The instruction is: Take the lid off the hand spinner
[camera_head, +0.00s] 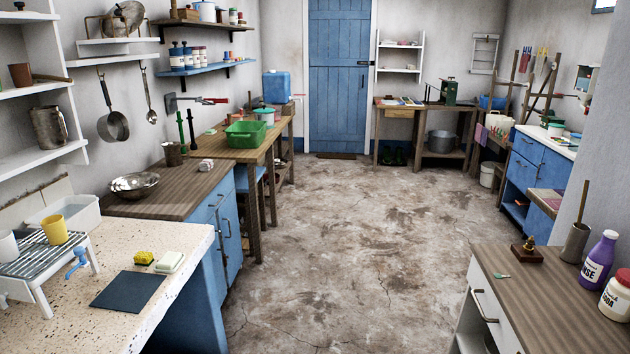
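I cannot pick out the hand spinner or its lid for certain from this distance. A small white tub with a teal top (264,116) stands on the wooden bench at the left, behind a green basin (245,134). A blue boxy container (277,87) stands farther back near the blue door. Neither of my grippers is in view.
The stone counter (180,238) at the near left holds a dark mat (128,291), a yellow sponge (144,258) and a yellow cup (54,230). A wooden-topped cabinet (555,292) with bottles stands at the near right. The stained floor (345,235) between is clear.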

